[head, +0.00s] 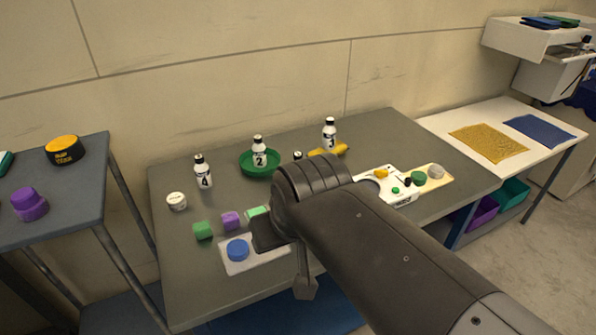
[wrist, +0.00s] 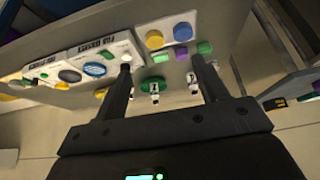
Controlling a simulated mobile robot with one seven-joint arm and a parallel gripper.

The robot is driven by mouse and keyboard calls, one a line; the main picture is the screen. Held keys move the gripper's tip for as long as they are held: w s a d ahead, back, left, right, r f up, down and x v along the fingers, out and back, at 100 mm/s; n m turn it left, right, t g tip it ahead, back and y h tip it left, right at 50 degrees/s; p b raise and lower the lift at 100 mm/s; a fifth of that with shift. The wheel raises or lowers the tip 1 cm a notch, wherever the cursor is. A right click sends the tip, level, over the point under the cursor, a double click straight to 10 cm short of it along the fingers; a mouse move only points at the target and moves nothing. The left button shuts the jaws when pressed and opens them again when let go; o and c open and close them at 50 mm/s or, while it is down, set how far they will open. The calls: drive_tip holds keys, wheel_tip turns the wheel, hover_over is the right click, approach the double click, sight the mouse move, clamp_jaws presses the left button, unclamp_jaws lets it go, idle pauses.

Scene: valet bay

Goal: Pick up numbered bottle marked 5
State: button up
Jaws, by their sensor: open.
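No number 5 is readable in either view. In the head view, a bottle with a black cap (head: 297,155) is mostly hidden behind my arm, and its number does not show. White bottles with black caps marked 4 (head: 203,171), 2 (head: 259,152) and 3 (head: 329,134) stand upright on the grey table (head: 390,130). Bottle 2 is at the green bowl (head: 244,166). My gripper (head: 287,262) is over the table's front part, partly hidden by my arm. In the wrist view, my gripper (wrist: 161,66) is open, with nothing held between its fingers.
A white jar (head: 176,201) stands at left. Side tables flank the grey table.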

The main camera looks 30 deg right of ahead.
drive_tip(key=w+d+r+m, duration=0.1)
drive_tip(key=w+d+r, duration=0.15)
drive_tip(key=w, duration=0.75)
drive_tip(key=m+g+h, duration=0.1)
drive_tip(key=m+h, duration=0.1)
drive_tip(key=m, duration=0.1)
approach(298, 155)
drive_tip(key=f, duration=0.1)
drive_tip(key=shift+g, duration=0.3)
drive_tip(key=x, duration=1.1)
drive_tip(key=shift+w, duration=0.35)
drive_tip(key=c, duration=1.2)
drive_tip(key=shift+o, duration=0.2)
drive_tip(key=shift+r, duration=0.15)
